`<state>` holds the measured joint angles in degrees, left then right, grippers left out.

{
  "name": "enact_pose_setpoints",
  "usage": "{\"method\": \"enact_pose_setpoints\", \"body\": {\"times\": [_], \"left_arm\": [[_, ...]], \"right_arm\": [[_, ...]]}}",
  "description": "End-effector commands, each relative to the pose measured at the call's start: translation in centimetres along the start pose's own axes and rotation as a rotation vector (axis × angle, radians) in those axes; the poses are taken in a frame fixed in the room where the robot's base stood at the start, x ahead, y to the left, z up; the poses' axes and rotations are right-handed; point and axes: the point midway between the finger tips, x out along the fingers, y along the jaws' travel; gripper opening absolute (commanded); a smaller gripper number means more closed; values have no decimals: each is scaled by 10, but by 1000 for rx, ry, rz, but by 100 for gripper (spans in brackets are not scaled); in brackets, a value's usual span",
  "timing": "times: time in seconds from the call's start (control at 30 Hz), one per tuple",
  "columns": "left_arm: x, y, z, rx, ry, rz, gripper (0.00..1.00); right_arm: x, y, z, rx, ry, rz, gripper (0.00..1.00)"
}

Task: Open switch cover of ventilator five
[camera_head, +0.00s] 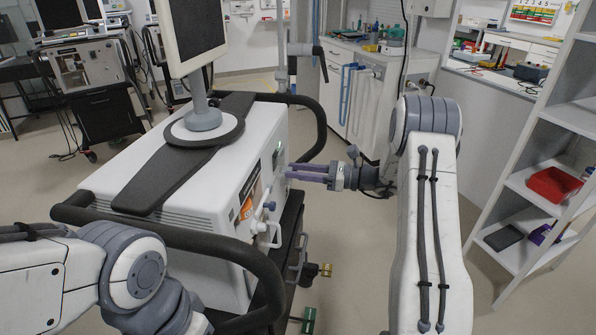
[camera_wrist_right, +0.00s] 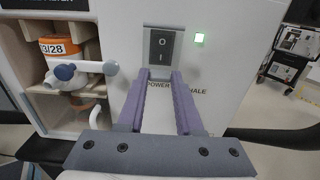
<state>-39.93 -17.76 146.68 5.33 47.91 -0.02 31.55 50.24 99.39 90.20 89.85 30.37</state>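The ventilator (camera_head: 190,190) stands in front of me, a white box with a screen on top. A cover over the switch cannot be made out clearly. My right gripper (camera_head: 290,173) reaches toward this panel; in the wrist view its two purple fingers (camera_wrist_right: 161,78) are apart with nothing between them, their tips just below the switch. My left gripper is out of view; only my left arm shows.
An orange canister (camera_wrist_right: 62,47) and a blue-knobbed white valve (camera_wrist_right: 85,69) sit left of the switch. A black handle rail (camera_head: 200,240) runs around the ventilator. Shelves (camera_head: 545,185) with a red bin (camera_head: 553,184) stand at right. Other ventilators (camera_head: 85,65) stand behind at left.

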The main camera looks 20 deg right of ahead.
Motion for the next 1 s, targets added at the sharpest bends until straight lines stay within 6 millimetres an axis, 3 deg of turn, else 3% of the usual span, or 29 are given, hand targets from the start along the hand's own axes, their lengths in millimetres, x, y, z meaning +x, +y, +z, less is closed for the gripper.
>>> {"method": "enact_pose_setpoints", "body": {"times": [0.27, 0.47, 1.0], "left_arm": [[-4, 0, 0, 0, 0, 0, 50], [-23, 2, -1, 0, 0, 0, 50], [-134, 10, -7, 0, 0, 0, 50]], "right_arm": [[-1, 0, 2, 0, 10, 1, 0], [-4, 0, 10, 0, 73, 1, 0], [-22, 0, 43, -2, 529, 2, 0]]}}
